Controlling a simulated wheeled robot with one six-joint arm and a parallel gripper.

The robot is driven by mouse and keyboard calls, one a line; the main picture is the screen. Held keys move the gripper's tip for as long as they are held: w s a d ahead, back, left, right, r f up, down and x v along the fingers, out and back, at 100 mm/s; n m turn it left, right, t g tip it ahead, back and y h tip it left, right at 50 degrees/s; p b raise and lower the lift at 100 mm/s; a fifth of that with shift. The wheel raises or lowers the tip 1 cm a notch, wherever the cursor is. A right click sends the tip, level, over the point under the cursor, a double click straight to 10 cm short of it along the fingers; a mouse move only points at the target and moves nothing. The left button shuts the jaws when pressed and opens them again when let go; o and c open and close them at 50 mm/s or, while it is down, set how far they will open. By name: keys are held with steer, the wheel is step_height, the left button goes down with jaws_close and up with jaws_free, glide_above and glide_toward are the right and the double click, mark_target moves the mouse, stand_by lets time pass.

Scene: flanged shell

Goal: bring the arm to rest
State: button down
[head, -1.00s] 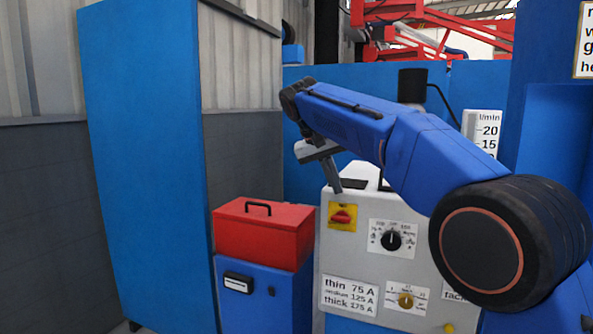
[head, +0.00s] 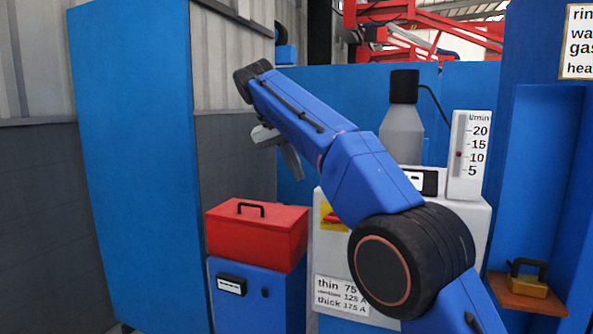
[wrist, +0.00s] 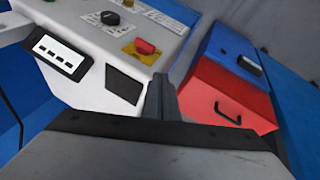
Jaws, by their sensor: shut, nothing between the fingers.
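My blue arm reaches up and to the left across the head view. My gripper (head: 291,163) hangs from its far end, above and behind the red toolbox, with its fingers pointing down. In the wrist view its fingers (wrist: 161,98) are together, with nothing between them. The gripper touches nothing that I can see.
A red toolbox (head: 257,235) sits on a blue cabinet (head: 254,300). The grey welding machine (head: 340,283) is partly behind my arm; its red switch shows in the wrist view (wrist: 144,47). A tall blue panel (head: 140,170) stands left. A gas bottle (head: 402,135) stands behind.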

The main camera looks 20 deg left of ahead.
steer(key=s+d+f+y, duration=0.1)
steer(key=s+d, duration=0.2)
steer(key=d, duration=0.8)
steer(key=s+d+f, duration=0.1)
steer(key=s+d, duration=0.1)
steer(key=d, duration=1)
steer(key=s+d+f+y, duration=0.1)
steer(key=s+d, duration=0.2)
steer(key=d, duration=0.8)
steer(key=s+d+f, duration=1.2)
steer(key=s+d, duration=0.1)
steer(key=s, duration=0.2)
steer(key=s+d+f+m, duration=0.1)
steer(key=s+d+f, duration=0.1)
steer(key=s+f, duration=0.5)
steer(key=s+d+f+m+y, duration=0.1)
steer(key=s+d+f, duration=0.1)
steer(key=s+f, duration=0.5)
step_height(320, 180, down, 2)
steer(key=shift+d+f+t, duration=0.1)
steer(key=shift+d+t, duration=0.2)
steer(key=shift+s, duration=0.1)
